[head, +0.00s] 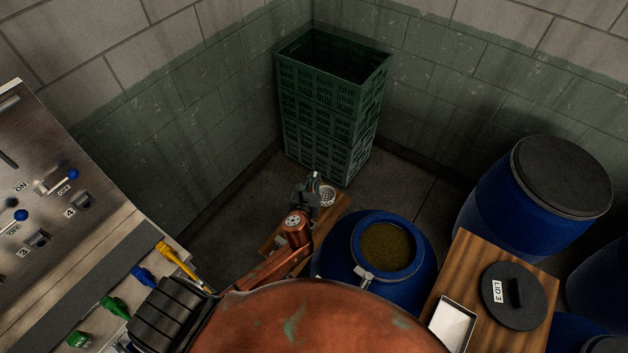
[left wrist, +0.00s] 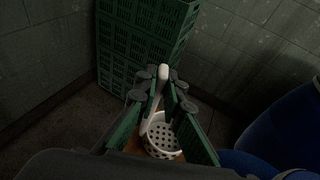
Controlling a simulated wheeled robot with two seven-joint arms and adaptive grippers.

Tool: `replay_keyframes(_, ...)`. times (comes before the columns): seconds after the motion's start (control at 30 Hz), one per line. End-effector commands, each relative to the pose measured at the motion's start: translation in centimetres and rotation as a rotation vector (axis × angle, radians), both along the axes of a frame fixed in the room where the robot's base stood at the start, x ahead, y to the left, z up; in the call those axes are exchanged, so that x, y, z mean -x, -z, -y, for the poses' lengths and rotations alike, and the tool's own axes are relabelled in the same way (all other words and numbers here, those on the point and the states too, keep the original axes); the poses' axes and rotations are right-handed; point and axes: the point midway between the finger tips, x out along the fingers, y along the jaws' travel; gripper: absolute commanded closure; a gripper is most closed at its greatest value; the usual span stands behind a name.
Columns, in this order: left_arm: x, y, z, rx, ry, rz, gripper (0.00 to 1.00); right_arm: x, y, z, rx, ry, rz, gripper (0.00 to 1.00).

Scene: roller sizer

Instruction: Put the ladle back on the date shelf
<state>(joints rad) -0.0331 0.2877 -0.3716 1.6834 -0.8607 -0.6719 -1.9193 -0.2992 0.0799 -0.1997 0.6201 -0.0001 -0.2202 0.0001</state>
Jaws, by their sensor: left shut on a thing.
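The ladle (head: 327,195) is white with a bowl full of holes. In the left wrist view the ladle (left wrist: 163,135) has its pale handle rising between the fingers, bowl at the lower end. My left gripper (head: 314,183) is shut on the handle; its green-padded fingers flank it in the left wrist view (left wrist: 166,95). A small wooden shelf (head: 334,212) lies below the gripper and bowl, partly hidden by my arm; it bears no readable label. I cannot tell whether the bowl touches it. My right gripper is out of view.
Stacked green crates (head: 333,110) stand just behind the ladle. An open blue barrel (head: 345,245) with brownish contents is to its right. A wooden table (head: 462,262) holds a black lid (head: 514,296) and a white tray (head: 453,322). A control panel (head: 60,215) is at left.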

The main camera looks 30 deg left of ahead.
Motion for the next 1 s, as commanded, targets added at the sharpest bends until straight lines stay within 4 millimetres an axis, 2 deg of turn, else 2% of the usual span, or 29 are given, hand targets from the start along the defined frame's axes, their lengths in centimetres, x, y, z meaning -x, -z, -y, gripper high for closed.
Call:
replay_keyframes(0.07, -0.01, 0.71, 0.0, 0.0, -0.001, 0.0, 1.0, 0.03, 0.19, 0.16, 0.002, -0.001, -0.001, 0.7)
replay_keyframes(0.43, -0.03, 0.95, 0.03, 0.0, 0.0, 0.002, 1.0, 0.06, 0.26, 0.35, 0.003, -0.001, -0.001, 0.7)
replay_keyframes(0.47, -0.02, 1.01, 0.03, 0.0, 0.0, 0.001, 0.91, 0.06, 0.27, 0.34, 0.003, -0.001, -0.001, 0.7)
replay_keyframes(0.7, -0.02, 0.93, 0.04, 0.0, 0.0, 0.002, 0.75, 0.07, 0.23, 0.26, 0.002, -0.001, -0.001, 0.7)
replay_keyframes(1.0, -0.03, 0.75, 0.04, 0.0, 0.0, 0.002, 0.74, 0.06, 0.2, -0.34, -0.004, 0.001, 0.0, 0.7)
